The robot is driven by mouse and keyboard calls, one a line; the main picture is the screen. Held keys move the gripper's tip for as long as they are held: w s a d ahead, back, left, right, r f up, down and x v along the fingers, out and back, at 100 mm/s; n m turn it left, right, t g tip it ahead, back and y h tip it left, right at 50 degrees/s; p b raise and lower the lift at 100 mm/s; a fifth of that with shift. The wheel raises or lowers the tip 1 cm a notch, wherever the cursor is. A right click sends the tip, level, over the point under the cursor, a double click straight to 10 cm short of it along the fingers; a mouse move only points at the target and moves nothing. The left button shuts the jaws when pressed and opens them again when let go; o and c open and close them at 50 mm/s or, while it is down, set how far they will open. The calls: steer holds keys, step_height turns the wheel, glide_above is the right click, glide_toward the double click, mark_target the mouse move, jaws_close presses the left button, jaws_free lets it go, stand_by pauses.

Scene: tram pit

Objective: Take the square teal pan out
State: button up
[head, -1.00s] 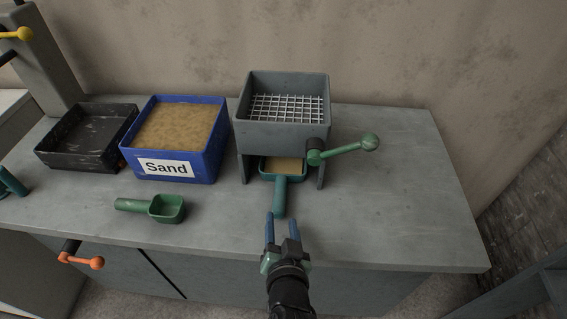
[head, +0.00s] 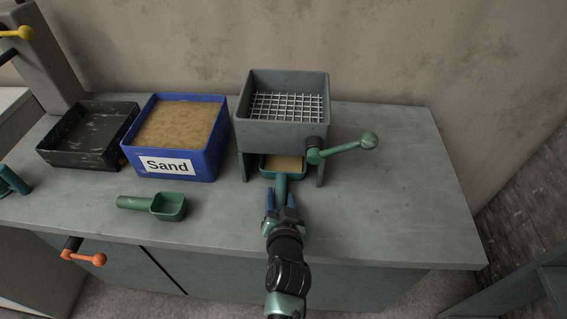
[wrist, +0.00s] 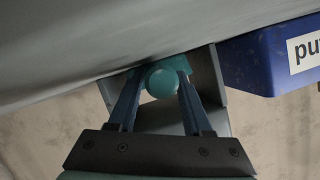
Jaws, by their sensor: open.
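The square teal pan (head: 271,174) sits under the grey sieve box (head: 283,133), with sand in it and its teal handle (head: 281,187) pointing toward me. My gripper (head: 282,197) is open, with its blue fingers on either side of the handle. In the wrist view, the round teal handle end (wrist: 162,83) lies between the two fingertips of my gripper (wrist: 158,92), with a gap to the finger on each side lower down. I cannot tell whether the fingertips touch it.
A green crank handle (head: 345,147) sticks out right of the sieve box. A blue Sand bin (head: 210,166), a black tray (head: 62,160) and a green scoop (head: 168,206) are to the left. The bench (head: 410,200) is clear at right.

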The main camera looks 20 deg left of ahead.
jaws_close()
steer(key=shift+r, duration=0.25)
